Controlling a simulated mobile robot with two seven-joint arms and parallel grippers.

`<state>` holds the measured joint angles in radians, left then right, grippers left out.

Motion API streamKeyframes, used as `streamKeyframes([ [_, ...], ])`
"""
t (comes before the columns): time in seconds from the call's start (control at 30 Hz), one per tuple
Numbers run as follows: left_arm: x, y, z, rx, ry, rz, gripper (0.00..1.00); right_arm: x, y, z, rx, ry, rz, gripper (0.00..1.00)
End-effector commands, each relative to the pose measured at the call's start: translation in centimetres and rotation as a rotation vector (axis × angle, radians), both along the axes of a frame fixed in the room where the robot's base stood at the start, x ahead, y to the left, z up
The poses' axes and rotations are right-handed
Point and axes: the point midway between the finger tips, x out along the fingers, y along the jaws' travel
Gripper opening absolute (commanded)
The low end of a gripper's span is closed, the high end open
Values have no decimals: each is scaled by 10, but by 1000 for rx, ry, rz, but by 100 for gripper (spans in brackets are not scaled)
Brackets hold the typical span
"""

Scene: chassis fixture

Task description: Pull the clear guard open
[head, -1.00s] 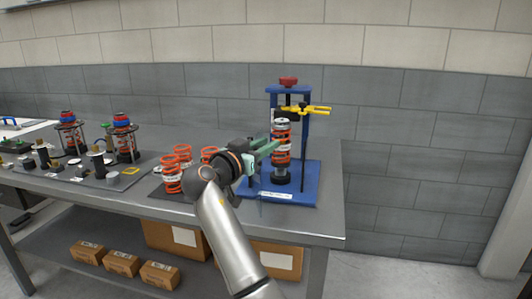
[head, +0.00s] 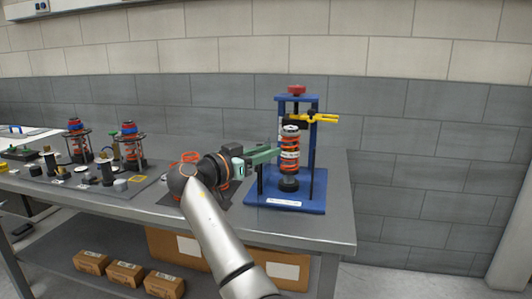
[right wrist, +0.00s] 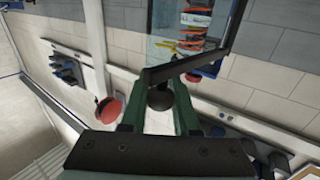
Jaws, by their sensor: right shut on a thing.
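The clear guard shows in the right wrist view as a see-through panel with a dark frame bar (right wrist: 190,66). The spring and yellow clamp show behind or through it. My right gripper (head: 273,156) is at the left side of the blue spring press (head: 285,201). In the right wrist view its green fingers (right wrist: 159,112) are shut on a black round knob (right wrist: 159,96) beside the guard's bar. In the head view the panel is too faint to make out. An orange spring (head: 290,154) stands upright in the press. My left gripper is not in view.
A yellow clamp (head: 320,118) and a red top knob (head: 297,90) belong to the press. Loose orange springs lie partly hidden behind my right arm. Two spring assemblies (head: 131,145) stand further left on the grey bench (head: 335,225). Boxes (head: 125,273) sit on the lower shelf.

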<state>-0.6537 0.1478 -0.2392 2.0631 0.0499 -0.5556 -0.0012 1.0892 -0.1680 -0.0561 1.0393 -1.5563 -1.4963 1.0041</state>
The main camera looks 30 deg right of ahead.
Motion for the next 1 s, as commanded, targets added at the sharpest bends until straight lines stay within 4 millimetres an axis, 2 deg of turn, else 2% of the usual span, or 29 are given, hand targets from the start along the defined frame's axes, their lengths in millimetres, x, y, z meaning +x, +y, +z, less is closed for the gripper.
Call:
streamKeyframes([
  [0.03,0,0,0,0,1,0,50,0,0,2,-1,-2,1,0],
  [0.07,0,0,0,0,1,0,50,0,0,2,-1,-2,1,30],
  [0.33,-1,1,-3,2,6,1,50,0,-1,1,-1,-1,0,59],
  [0.67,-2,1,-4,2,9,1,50,-1,5,0,0,0,1,59],
  [0.77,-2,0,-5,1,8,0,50,-4,17,0,0,0,2,59],
  [1.0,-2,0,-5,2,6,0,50,-16,68,0,0,0,4,59],
])
